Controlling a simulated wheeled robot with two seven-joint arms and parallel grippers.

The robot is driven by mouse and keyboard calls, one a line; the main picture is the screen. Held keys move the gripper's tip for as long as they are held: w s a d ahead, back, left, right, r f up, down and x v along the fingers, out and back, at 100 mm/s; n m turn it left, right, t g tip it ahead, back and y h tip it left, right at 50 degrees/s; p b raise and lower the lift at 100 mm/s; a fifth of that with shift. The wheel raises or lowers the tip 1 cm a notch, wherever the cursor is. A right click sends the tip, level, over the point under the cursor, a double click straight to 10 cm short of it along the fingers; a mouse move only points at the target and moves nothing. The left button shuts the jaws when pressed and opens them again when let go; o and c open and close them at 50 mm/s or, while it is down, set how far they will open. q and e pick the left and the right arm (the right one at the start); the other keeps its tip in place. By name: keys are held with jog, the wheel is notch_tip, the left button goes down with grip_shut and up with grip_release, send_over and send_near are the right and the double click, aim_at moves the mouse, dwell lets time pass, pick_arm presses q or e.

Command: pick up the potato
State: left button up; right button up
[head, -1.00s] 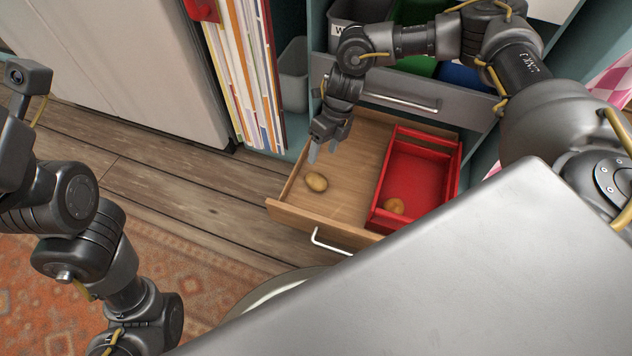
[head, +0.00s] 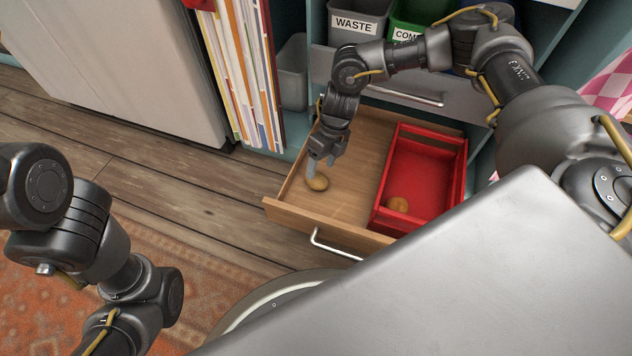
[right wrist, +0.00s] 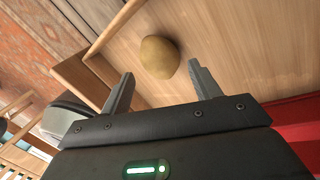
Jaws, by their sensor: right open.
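A brown potato (head: 317,183) lies on the wooden floor of the open drawer (head: 350,190), left of a red box. It also shows in the right wrist view (right wrist: 159,57), just beyond and between the fingertips. My right gripper (head: 320,165) reaches down into the drawer at the potato, and its fingers overlap the potato in the head view. In the right wrist view the right gripper (right wrist: 158,82) is open with nothing between its fingers.
The red box (head: 459,180) fills the drawer's right side. The drawer's front has a metal handle (head: 335,246). Waste bins (head: 357,24) stand on the shelf behind, and upright folders (head: 250,75) stand at left.

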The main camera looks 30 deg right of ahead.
aim_at(318, 175)
jog(key=b+x, duration=0.3)
jog(key=x, duration=0.1)
jog(key=shift+f, duration=0.35)
jog(key=shift+r, duration=0.1)
jog(key=c, duration=0.8)
